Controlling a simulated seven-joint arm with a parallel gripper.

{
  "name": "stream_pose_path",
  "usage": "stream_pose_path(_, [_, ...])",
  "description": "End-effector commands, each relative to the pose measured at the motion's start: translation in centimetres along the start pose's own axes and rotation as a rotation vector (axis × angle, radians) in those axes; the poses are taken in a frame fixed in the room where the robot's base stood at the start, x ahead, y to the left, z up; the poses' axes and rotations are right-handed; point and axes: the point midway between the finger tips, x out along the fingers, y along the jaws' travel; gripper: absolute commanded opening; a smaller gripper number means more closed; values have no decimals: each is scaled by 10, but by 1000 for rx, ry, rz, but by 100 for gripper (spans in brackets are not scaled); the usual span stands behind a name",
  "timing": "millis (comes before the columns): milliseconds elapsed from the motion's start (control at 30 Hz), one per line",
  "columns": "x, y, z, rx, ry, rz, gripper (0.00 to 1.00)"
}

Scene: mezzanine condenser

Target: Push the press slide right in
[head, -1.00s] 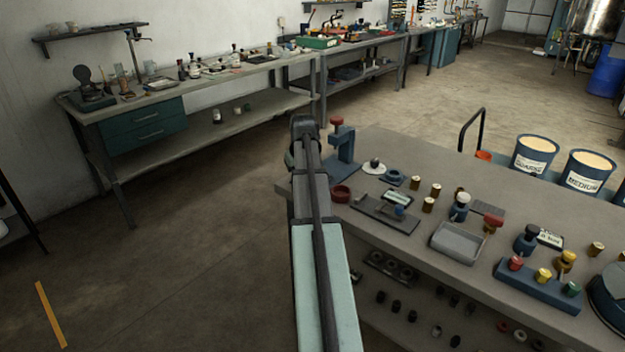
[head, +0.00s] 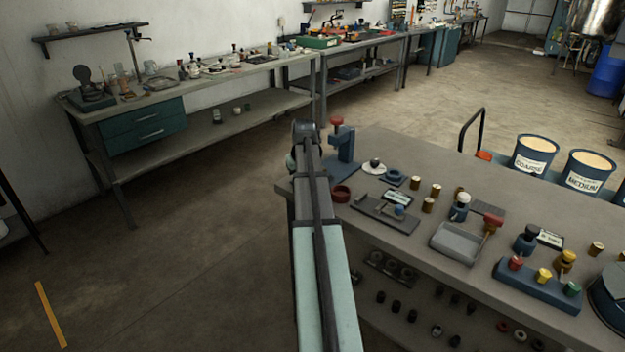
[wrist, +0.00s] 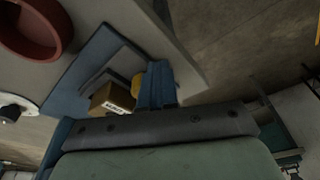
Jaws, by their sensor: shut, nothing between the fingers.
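In the head view my own arm hides the fingers.
A red dish (head: 341,193) sits near the press; it also shows at the upper left of the wrist view (wrist: 32,28). A white saucer (head: 373,168) with a dark knob lies right of the press. The bench (head: 400,155) carries several small items. Open floor lies left.

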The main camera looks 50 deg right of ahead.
Motion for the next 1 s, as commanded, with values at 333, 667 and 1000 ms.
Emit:
stream_pose_path(333, [1,10,-6,1,0,1,0])
stream_pose_path(667, [2,19,-12,1,0,1,0])
stream_pose_path(1000, [3,29,-17,0,0,1,0])
